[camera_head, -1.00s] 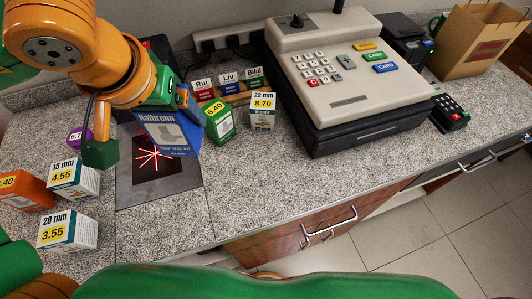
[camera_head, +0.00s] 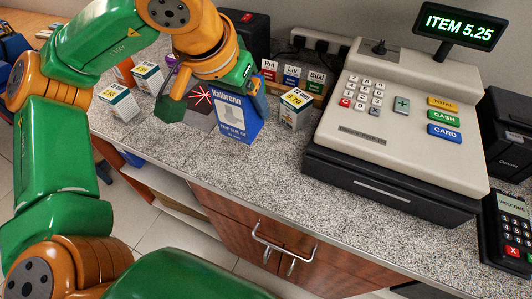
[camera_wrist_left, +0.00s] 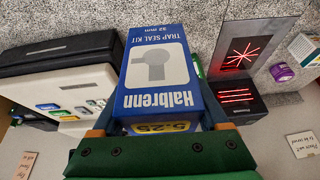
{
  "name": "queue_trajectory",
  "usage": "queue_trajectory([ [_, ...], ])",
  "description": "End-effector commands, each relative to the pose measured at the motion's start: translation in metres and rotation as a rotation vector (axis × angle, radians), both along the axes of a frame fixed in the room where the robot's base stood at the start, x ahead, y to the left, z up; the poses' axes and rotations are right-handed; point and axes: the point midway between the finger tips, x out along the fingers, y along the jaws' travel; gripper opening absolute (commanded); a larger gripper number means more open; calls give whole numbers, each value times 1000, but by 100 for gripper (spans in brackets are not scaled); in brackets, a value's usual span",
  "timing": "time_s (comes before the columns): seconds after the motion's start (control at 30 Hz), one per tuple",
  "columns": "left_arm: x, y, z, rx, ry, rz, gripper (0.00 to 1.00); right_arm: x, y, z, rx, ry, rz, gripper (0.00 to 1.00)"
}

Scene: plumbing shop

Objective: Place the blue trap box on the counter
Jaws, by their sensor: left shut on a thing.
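The blue trap box (camera_head: 235,118), marked Halbrenn Trap Seal Kit, is upright in my left gripper (camera_head: 215,102). The gripper is shut on it, with one finger at each side. In the left wrist view the box (camera_wrist_left: 158,65) fills the middle between the fingers (camera_wrist_left: 160,122), and a yellow 5.25 label shows at its gripper end. The box is over the granite counter (camera_head: 260,165), to the right of the scanner. I cannot tell whether its base touches the counter. My right gripper is not in view.
The cash register (camera_head: 400,120) stands to the right; its display (camera_head: 458,25) reads ITEM 5.25. A white box (camera_head: 296,108) is just right of the blue box. The scanner plate (camera_wrist_left: 245,50) shows red lines. More boxes (camera_head: 118,102) stand left. Counter in front is clear.

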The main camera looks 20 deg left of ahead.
Motion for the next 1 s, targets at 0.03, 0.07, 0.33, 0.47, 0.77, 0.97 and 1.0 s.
queue_trajectory([
  [0.03, 3, 5, -12, -4, 5, 2, 8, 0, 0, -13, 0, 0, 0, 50],
  [0.07, 4, 9, -15, -4, 4, 2, 8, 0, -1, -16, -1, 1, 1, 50],
  [0.33, 12, 41, -37, -4, 28, 15, 8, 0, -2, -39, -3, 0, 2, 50],
  [0.47, 20, 42, -42, -4, 39, 19, 8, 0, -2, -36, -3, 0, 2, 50],
  [0.77, 89, -17, -86, -3, 45, 18, 8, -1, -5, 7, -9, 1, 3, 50],
  [0.97, 112, -36, -126, -4, 38, 20, 8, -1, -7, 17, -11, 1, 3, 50],
  [1.0, 115, -38, -130, -4, 39, 20, 8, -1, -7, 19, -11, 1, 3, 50],
])
